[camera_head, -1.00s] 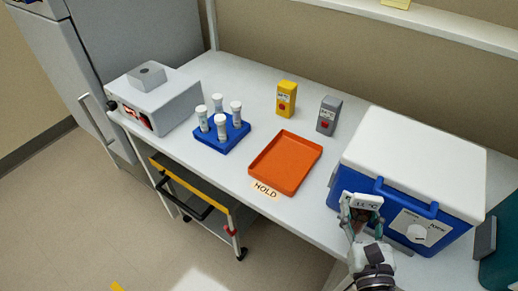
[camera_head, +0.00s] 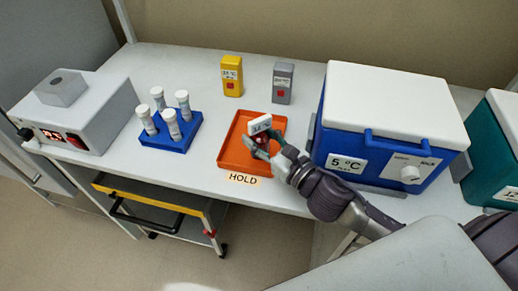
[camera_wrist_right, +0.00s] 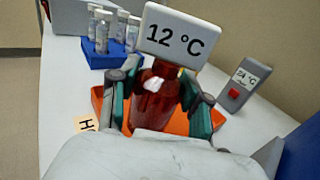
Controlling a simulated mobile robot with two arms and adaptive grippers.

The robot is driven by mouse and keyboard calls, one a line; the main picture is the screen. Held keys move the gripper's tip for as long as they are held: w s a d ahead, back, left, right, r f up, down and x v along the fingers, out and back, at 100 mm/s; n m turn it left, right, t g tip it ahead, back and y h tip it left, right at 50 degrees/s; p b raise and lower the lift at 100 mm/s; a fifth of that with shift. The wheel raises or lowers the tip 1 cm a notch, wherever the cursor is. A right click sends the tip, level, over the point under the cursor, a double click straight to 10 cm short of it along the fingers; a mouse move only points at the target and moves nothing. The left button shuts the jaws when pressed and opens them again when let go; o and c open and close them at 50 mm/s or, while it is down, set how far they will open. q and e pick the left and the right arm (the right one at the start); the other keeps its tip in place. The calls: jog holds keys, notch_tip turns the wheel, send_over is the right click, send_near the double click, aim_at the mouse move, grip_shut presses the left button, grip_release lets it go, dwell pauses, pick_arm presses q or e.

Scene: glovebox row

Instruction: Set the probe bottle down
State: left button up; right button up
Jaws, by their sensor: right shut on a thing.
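The probe bottle is dark red with a white display head. In the right wrist view the bottle (camera_wrist_right: 155,100) stands between my gripper's fingers, its display reading 12 °C. In the head view the display head of the probe bottle (camera_head: 261,122) shows over the orange tray (camera_head: 228,150), which has a HOLD label (camera_head: 243,179) at its front. My right gripper (camera_head: 261,142) is shut on the bottle; it also shows in the right wrist view (camera_wrist_right: 158,108). The bottle's base is hidden, so I cannot tell whether it touches the tray. My left gripper is not in view.
A blue rack (camera_head: 172,139) with several white-capped vials stands left of the tray. A yellow meter (camera_head: 232,76) and a grey meter (camera_head: 282,83) stand behind it. A blue cooler (camera_head: 390,125) marked 5 °C is close on the right, with a teal box (camera_head: 500,150) beyond.

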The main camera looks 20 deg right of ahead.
notch_tip(320, 180, down, 4)
jog(key=shift+r+b, duration=0.25)
jog(key=shift+b, duration=0.15)
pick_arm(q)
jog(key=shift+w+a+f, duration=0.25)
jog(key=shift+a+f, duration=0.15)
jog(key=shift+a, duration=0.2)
pick_arm(e)
jog(key=shift+f, duration=0.2)
jog(key=shift+f, duration=0.15)
jog(key=o, duration=1.2)
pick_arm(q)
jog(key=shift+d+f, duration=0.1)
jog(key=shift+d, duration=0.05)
